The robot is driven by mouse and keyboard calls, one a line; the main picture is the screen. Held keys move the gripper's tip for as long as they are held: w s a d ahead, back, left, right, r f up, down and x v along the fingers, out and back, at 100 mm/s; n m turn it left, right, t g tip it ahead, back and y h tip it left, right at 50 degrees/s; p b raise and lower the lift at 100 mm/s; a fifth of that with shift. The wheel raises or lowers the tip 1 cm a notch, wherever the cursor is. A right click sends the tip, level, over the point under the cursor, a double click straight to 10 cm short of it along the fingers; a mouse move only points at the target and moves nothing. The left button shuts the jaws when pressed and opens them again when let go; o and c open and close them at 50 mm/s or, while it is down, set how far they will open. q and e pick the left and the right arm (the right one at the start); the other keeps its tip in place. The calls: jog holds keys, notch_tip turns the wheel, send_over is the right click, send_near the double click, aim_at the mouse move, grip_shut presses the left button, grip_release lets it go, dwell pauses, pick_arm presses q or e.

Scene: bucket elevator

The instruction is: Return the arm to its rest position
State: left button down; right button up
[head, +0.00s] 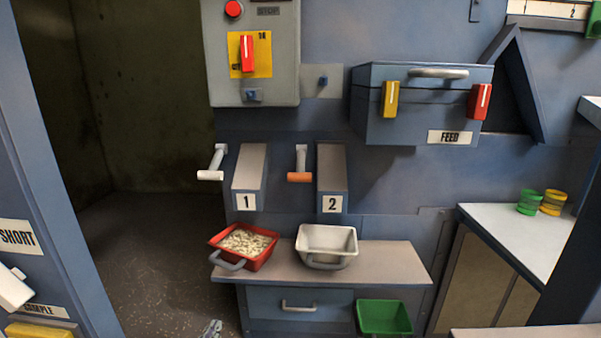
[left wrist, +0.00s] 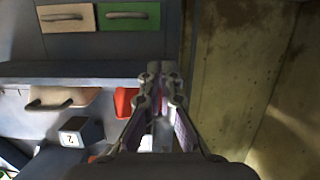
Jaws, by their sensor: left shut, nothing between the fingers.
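My left gripper (head: 211,328) shows only as a small tip at the bottom edge of the head view, low in front of the shelf and left of the drawer unit. In the left wrist view its two fingers (left wrist: 160,85) are together with nothing between them. The rest of my left arm is out of the head view. My right gripper shows in neither view.
A red bin (head: 264,257) of pale pieces and an empty white bin (head: 315,241) stand on the shelf (head: 392,257) below chutes 1 (head: 248,180) and 2 (head: 331,181). A green bin (head: 384,318) sits lower right. Floor (head: 160,265) at left is clear.

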pick_arm(q)
jog(key=s+d+f+g, duration=0.1)
jog(key=s+f+g, duration=0.2)
jog(key=s+f, duration=0.35)
jog(key=s+f+g, duration=0.4)
jog(key=s, duration=0.6)
jog(key=s+d+f+g, duration=0.1)
jog(key=s+f+g, duration=0.2)
jog(key=s+f, duration=0.35)
jog(key=s+a+g+p, duration=0.2)
jog(key=s+p, duration=0.8)
jog(key=p, duration=0.6)
jog(key=s+a+g+y+p, duration=0.1)
jog(key=s+a+p, duration=0.4)
jog(key=s+p, duration=0.6)
jog(key=p, duration=0.5)
jog(key=shift+s+a+g+y, duration=0.2)
jog(key=shift+a+g+y, duration=0.1)
jog(key=shift+g, duration=0.1)
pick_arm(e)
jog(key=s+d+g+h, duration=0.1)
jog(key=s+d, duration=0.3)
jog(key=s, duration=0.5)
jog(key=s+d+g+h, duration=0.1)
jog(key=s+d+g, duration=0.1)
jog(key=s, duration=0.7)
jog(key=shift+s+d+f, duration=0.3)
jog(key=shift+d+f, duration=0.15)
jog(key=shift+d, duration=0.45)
